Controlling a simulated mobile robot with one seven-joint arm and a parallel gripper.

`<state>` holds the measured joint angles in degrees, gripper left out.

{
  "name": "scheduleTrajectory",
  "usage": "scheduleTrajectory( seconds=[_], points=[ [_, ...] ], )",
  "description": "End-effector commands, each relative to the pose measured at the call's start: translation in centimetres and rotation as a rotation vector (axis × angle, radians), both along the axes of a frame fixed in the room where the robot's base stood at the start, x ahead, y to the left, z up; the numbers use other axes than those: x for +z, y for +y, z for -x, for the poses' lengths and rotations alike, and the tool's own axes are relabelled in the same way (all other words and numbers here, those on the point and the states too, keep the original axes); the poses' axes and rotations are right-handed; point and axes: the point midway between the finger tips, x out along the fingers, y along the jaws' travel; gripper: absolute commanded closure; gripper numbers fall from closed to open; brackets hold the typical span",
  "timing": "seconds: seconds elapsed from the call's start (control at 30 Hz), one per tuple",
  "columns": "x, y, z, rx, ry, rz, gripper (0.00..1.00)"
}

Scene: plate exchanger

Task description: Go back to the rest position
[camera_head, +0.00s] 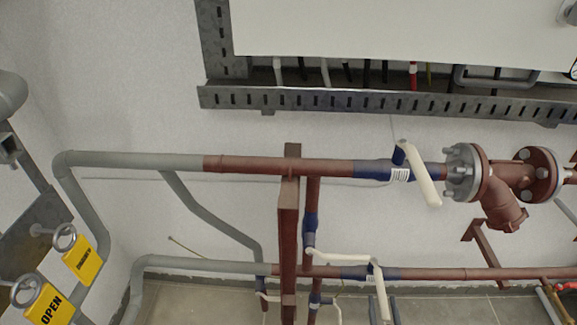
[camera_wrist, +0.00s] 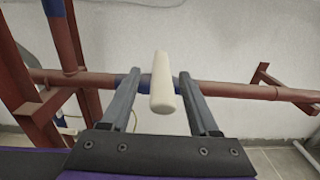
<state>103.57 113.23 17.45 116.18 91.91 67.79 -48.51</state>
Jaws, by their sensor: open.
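My gripper (camera_wrist: 160,74) shows in the wrist view with its two grey fingers apart. A cream valve handle (camera_wrist: 163,88) stands in the gap between the fingers, with space visible on both sides. I cannot tell how far it is from the fingers in depth. Behind it runs a red-brown pipe (camera_wrist: 237,90) with a blue section. There, an upper cream handle (camera_head: 420,178) slants down from a blue valve (camera_head: 372,169), and a lower cream handle (camera_head: 381,290) hangs at the lower pipe (camera_head: 440,274).
A red-brown post (camera_head: 288,220) stands before the pipes. A flanged fitting (camera_head: 465,172) is at right. A perforated metal tray (camera_head: 350,102) runs across the wall above. Yellow tags (camera_head: 82,260) hang at left, one reading OPEN (camera_head: 50,305). Bare wall lies between pipes and tray.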

Motion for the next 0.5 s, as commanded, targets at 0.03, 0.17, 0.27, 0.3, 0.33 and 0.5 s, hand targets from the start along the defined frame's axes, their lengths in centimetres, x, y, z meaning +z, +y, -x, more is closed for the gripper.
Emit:
scheduleTrajectory(
  seconds=[0.03, 0.17, 0.27, 0.3, 0.33, 0.5],
  points=[
    [0.02, -0.06, -1.04, -0.001, -0.002, -0.001, 0.39],
    [-0.01, -0.27, -1.77, 0.030, -0.001, 0.004, 0.39],
    [0.00, -0.21, -1.76, 0.057, -0.001, 0.002, 0.39],
    [0.01, -0.21, -1.76, 0.063, -0.002, 0.002, 0.39],
    [0.01, -0.20, -1.75, 0.067, -0.002, 0.001, 0.39],
    [0.02, -0.17, -1.73, 0.072, -0.003, 0.000, 0.39]
  ],
)
